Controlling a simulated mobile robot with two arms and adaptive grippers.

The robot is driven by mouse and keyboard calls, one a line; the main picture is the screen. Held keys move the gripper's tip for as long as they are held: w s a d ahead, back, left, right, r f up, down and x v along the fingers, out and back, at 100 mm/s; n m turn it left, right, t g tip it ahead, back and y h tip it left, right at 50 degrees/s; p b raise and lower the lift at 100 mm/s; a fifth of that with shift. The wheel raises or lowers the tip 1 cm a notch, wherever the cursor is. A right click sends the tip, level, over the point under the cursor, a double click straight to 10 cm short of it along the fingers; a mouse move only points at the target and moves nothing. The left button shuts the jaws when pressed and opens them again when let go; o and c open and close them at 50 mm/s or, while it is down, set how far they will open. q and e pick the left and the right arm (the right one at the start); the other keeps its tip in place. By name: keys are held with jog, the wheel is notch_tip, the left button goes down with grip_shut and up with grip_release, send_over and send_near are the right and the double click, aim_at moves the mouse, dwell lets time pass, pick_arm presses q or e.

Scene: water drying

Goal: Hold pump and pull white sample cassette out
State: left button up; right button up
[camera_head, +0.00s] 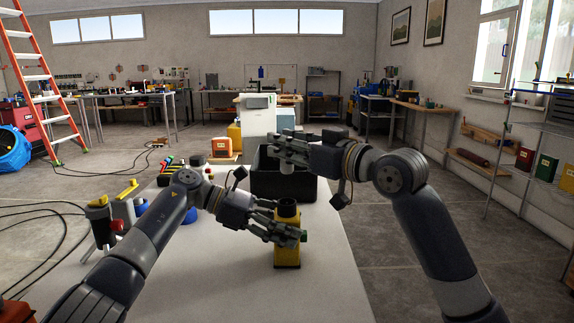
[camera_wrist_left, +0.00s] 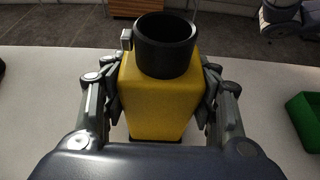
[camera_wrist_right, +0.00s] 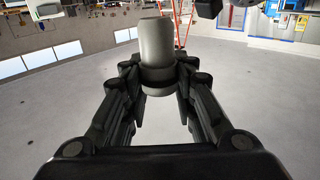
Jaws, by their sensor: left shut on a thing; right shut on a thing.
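The yellow pump (camera_head: 287,254) with a black round collar stands upright on the white table. My left gripper (camera_head: 289,236) is shut around its body. In the left wrist view the yellow pump (camera_wrist_left: 160,98) sits between the fingers, and its black collar (camera_wrist_left: 165,45) rises above them. My right gripper (camera_head: 284,152) is shut on the white sample cassette (camera_head: 287,167), a pale cylinder held above the pump's collar and apart from it. In the right wrist view the cassette (camera_wrist_right: 157,48) sticks out past the fingertips.
A black crate (camera_head: 267,185) stands on the table just behind the grippers. A green box (camera_wrist_left: 306,118) is at the right of the left wrist view. The table front is clear.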

dwell(0.3)
pick_arm(q)
jog(key=o, duration=1.2)
jog(key=shift+o, duration=0.2)
jog(key=shift+a, duration=0.1)
